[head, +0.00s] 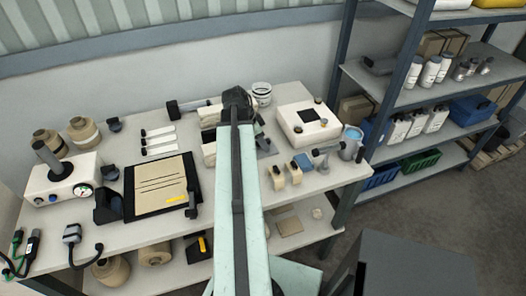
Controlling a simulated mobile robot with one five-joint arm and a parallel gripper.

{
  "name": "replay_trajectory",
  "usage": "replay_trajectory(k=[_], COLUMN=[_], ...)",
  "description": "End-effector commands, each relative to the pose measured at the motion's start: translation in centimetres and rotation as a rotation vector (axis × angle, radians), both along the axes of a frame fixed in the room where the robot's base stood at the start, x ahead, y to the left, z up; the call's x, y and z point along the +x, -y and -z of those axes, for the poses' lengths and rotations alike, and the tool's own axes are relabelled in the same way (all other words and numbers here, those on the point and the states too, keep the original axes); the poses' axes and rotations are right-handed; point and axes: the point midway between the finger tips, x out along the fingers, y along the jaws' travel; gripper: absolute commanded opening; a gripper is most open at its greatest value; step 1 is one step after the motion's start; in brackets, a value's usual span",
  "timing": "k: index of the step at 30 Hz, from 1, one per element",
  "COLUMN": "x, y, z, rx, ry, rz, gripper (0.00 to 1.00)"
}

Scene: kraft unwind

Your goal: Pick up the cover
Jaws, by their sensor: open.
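My arm reaches from the bottom middle up over the workbench (333,175) in the head view. My gripper (238,101) is at its far dark end, above the back middle of the bench. It is open, and its fingertips are mostly hidden by the arm. I cannot tell for sure which thing is the cover. A white box (290,123) with a dark square on top stands right of the gripper. A brown sheet with dark lines (158,184) lies on a black board (187,163) left of the arm. Part of the bench is hidden behind the arm.
A white device with a black knob (62,184) and brown rolls (84,132) stand at left. Three white-and-black pieces (158,140) lie behind the board. A cup with blue contents (351,141) is near the right edge. A loaded shelf rack (400,104) stands at right.

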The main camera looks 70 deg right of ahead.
Motion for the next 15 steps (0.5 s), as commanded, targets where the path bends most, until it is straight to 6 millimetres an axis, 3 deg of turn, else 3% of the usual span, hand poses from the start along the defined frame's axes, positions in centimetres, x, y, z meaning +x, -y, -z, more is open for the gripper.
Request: replay_trajectory(k=[2,7,15], x=[0.02,0.04,0.08], y=[-0.02,-0.04,-0.05], z=[-0.17,-0.18,-0.20], rx=[0.000,0.000,0.000], ry=[0.000,0.000,0.000], rz=[0.000,-0.001,-0.001], gripper=[0.44,0.00,0.00])
